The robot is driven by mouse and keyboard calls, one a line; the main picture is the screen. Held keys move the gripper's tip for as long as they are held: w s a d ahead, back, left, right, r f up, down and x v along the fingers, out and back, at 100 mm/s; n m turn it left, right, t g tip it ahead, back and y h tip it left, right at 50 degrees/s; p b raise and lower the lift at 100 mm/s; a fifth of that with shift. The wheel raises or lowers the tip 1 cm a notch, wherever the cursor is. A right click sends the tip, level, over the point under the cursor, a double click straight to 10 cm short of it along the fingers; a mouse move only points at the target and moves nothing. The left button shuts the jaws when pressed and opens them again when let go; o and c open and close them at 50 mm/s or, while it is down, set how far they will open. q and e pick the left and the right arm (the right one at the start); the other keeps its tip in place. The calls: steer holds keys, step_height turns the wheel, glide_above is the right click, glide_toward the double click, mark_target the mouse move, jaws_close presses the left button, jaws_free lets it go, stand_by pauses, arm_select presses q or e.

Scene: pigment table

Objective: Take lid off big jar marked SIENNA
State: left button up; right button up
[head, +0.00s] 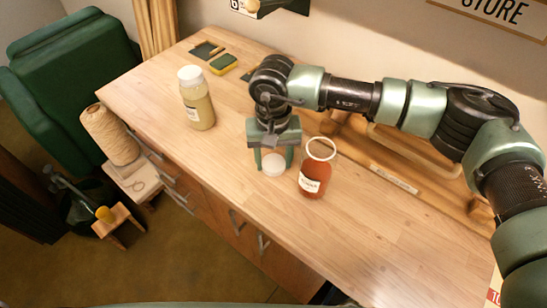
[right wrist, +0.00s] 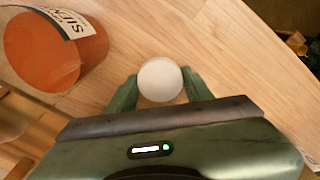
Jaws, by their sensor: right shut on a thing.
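The big jar marked SIENNA (head: 316,168) stands upright on the table, glass with orange-red pigment inside and a white label. Its mouth is open, with no lid on it. In the right wrist view the jar (right wrist: 45,55) is at the upper left, its label partly readable. My right gripper (head: 273,158) is just left of the jar, pointing down, shut on a round white lid (head: 273,166). The lid (right wrist: 160,80) sits between the green fingertips in the right wrist view. I cannot tell if the lid touches the table. My left gripper is not in view.
Another jar with a white lid and yellowish contents (head: 197,100) stands to the left on the wooden table (head: 390,250). A wooden rack (head: 400,150) is behind the open jar. The table's front is clear.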

mark_target(273, 163)
steer(key=shift+f, duration=0.2)
steer(key=o, duration=1.6)
steer(key=shift+c, duration=0.2)
steer(key=shift+r, duration=0.15)
steer(key=shift+r, duration=0.2)
steer(key=shift+w+r, duration=0.1)
steer(key=shift+r, duration=0.2)
step_height(273, 163, up, 11)
steer(key=b, duration=0.3)
